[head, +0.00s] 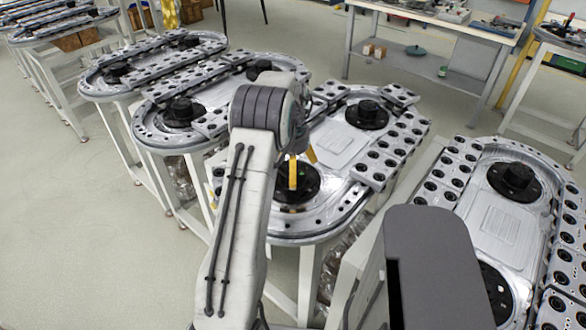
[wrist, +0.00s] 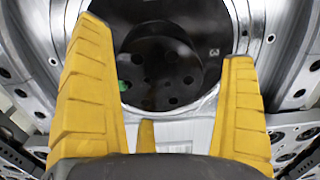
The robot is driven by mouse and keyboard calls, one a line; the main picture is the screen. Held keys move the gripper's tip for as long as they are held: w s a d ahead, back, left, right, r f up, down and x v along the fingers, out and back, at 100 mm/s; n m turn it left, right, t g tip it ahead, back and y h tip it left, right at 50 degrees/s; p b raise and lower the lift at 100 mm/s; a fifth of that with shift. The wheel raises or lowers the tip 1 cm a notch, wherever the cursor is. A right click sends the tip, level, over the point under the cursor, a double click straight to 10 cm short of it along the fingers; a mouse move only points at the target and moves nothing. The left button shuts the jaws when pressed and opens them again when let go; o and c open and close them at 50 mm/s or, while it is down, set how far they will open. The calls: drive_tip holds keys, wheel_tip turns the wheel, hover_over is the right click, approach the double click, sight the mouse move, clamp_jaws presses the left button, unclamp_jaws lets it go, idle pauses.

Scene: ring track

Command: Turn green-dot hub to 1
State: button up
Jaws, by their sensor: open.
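The green-dot hub is a round black disc with a raised, holed centre (wrist: 160,70) in the wrist view. A small green dot (wrist: 124,85) shows at its lower left. A small pale mark (wrist: 214,52) is at its right; I cannot read it. In the head view the hub (head: 312,190) sits at the near end of the middle ring track (head: 325,222), partly hidden by my arm. My gripper (wrist: 165,50) is open, its yellow fingers spread over the hub with nothing between them. I cannot tell whether the fingertips touch the hub.
The same track has a second black hub (head: 367,113) at its far end and grey carriers (head: 383,165) along its edge. Another track (head: 500,225) stands at the right, more at the left (head: 185,112). A workbench (head: 440,20) is at the back. Floor is open at the left.

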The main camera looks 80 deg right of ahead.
wheel_tip(320, 180, up, 12)
idle(0.9)
idle(0.7)
